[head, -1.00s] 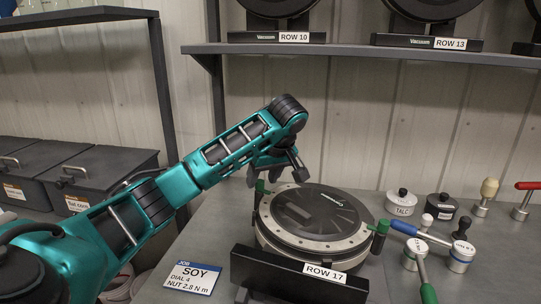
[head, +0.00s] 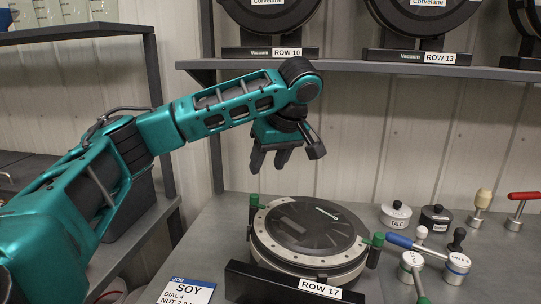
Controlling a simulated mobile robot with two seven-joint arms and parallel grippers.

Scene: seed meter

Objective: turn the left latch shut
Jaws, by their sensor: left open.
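The seed meter (head: 306,228) is a round unit with a dark lid and pale rim, standing on the grey bench behind a dark plate labelled ROW 17 (head: 290,287). The left latch (head: 254,203) has a green handle and stands upright at the meter's left rim. The right latch (head: 375,250), also green, is at the right rim. My left gripper (head: 269,168) is open and empty, pointing down in the air above and behind the left latch, apart from it. My right gripper is not in view.
A card reading SOY (head: 190,291) lies at the front left. Talc pot (head: 396,215), dark pot (head: 435,218) and several handled tools, one with a blue handle (head: 412,245), stand to the right. A shelf (head: 400,67) with more meters hangs behind. Bench left of the meter is clear.

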